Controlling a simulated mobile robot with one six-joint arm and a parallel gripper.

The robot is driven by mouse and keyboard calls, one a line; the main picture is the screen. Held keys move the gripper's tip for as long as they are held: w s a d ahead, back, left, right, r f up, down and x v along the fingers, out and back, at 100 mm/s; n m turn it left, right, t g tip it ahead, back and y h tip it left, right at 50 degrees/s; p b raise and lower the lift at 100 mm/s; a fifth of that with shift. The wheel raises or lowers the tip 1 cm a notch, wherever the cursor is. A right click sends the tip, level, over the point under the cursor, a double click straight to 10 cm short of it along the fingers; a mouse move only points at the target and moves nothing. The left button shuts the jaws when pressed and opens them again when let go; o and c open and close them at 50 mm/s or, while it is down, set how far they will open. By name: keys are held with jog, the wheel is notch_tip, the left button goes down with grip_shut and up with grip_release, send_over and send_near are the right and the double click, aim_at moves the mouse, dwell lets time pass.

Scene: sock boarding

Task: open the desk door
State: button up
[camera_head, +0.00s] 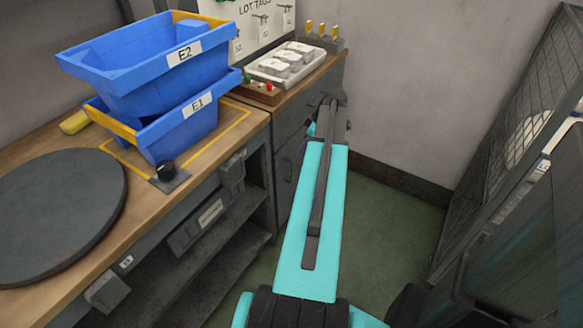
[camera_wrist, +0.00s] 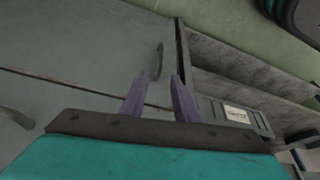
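The grey desk door (camera_wrist: 100,45) fills the upper left of the wrist view and looks shut, flush with the cabinet front. Its dark bar handle (camera_wrist: 159,58) is near the door's edge beside the open shelves. My gripper (camera_wrist: 160,75) is open, with its two purple fingers apart and nothing visibly held. The handle's near end shows in line with the gap between the fingertips; I cannot tell whether they touch or how far apart they are in depth. In the head view the door (camera_head: 286,193) is partly behind my arm, which hides most of my gripper.
A drawer front with a handle (camera_wrist: 17,118) lies across a seam from the door. Open shelves (camera_head: 215,240) adjoin it. Blue bins (camera_head: 150,65), a white tray (camera_head: 262,78) and a round dark disc (camera_head: 60,215) sit on the desk. Green floor (camera_head: 385,220) is clear before a mesh panel (camera_head: 510,150).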

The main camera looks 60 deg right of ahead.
jog(key=b+x, duration=0.1)
jog(key=x, duration=1.2)
jog(key=shift+f, duration=0.3)
jog(key=shift+c, duration=0.3)
grip_shut()
